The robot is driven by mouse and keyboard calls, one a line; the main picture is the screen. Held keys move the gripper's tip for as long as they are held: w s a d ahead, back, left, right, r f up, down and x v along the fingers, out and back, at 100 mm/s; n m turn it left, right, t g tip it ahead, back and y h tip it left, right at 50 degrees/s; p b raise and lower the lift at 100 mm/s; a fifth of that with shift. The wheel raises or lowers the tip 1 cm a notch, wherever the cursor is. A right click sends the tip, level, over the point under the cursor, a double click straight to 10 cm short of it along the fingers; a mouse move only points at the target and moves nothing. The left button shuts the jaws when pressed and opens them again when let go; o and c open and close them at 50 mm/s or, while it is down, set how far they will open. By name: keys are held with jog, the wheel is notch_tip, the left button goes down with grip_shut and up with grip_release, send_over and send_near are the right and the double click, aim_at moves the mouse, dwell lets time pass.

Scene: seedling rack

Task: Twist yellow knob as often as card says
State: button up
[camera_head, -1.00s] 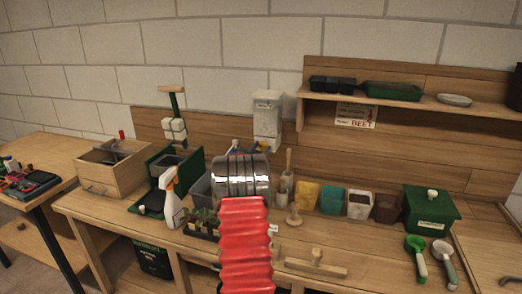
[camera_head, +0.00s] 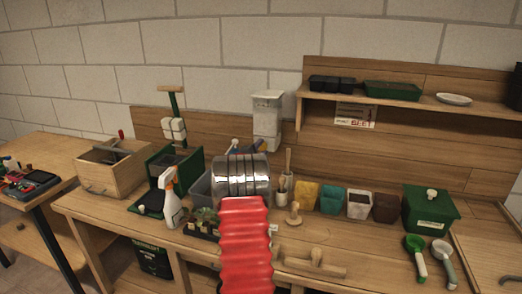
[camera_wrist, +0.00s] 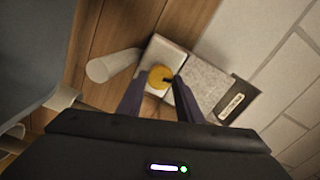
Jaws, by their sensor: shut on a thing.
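The yellow knob (camera_wrist: 159,77) shows in the wrist view on the front of a pale box-shaped dispenser (camera_wrist: 206,80). My gripper (camera_wrist: 160,84) is shut on the knob, with one dark finger on each side of it. In the head view the dispenser (camera_head: 267,120) hangs on the wooden back panel; its knob and my fingers are hidden there behind my arm. A white card (camera_head: 355,115) with red lettering hangs under the shelf; its print is too small to read surely.
The shelf (camera_head: 400,98) holds dark trays and a white dish. On the bench stand a spray bottle (camera_head: 171,200), several small pots, a green lidded box (camera_head: 430,212) and two scoops. A wooden crate (camera_head: 112,170) stands at left.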

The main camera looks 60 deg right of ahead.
jog(key=m, duration=0.3)
jog(key=shift+s+f+m, duration=0.15)
jog(key=shift+f+m, duration=0.1)
jog(key=shift+m, duration=0.05)
dwell(0.4)
jog(key=o, duration=1)
jog(key=shift+r, duration=0.1)
jog(key=shift+a, duration=0.1)
jog(key=shift+a, duration=0.5)
jog(key=a, duration=0.4)
jog(key=s+a, duration=0.1)
jog(key=a, duration=0.3)
jog(key=s+a, duration=0.1)
jog(key=a, duration=0.3)
jog(key=shift+a, duration=0.2)
